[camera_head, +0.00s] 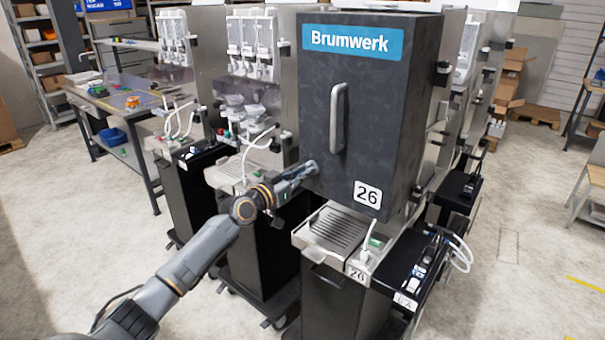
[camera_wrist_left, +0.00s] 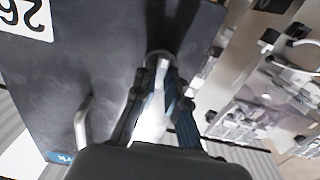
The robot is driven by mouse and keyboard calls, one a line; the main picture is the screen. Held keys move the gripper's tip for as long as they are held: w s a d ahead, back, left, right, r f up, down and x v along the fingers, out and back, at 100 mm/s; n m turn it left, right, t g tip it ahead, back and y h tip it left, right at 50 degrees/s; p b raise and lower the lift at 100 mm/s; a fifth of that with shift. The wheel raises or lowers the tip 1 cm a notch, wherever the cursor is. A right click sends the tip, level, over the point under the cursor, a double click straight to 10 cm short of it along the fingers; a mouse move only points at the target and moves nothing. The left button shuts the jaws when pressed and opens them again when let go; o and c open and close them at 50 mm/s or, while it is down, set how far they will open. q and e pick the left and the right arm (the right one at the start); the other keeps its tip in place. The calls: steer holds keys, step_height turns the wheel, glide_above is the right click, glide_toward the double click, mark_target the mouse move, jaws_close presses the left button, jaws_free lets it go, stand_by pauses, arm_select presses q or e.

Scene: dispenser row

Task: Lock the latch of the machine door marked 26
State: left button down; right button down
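The dark grey machine door (camera_head: 335,75) carries a white 26 label (camera_head: 368,195) and a long vertical handle (camera_head: 338,118). The door looks closed. My left gripper (camera_head: 312,168) is at the door's lower left edge, below and left of the handle. In the left wrist view, the 26 label (camera_wrist_left: 27,14) and the handle (camera_wrist_left: 82,122) show upside down. The gripper hides most of the latch in the head view. My right gripper is not in view.
A drip tray (camera_head: 335,232) stands out below the door. Another dispenser (camera_head: 250,90) stands close on the left, leaving a narrow gap for my arm. A workbench (camera_head: 125,100) is farther back left. The floor in front is clear.

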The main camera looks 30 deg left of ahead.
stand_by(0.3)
arm_select(q)
steer(key=n+p, duration=0.1)
steer(key=n, duration=1.6)
steer(key=shift+a+f+n, duration=0.1)
steer(key=shift+n, duration=0.2)
stand_by(0.4)
steer(key=c, duration=1.4)
jaws_free()
steer(key=s, duration=0.4)
steer(key=s+a, duration=0.1)
steer(key=s, duration=0.7)
steer(key=shift+a+f, duration=0.1)
steer(key=shift+a, duration=0.25)
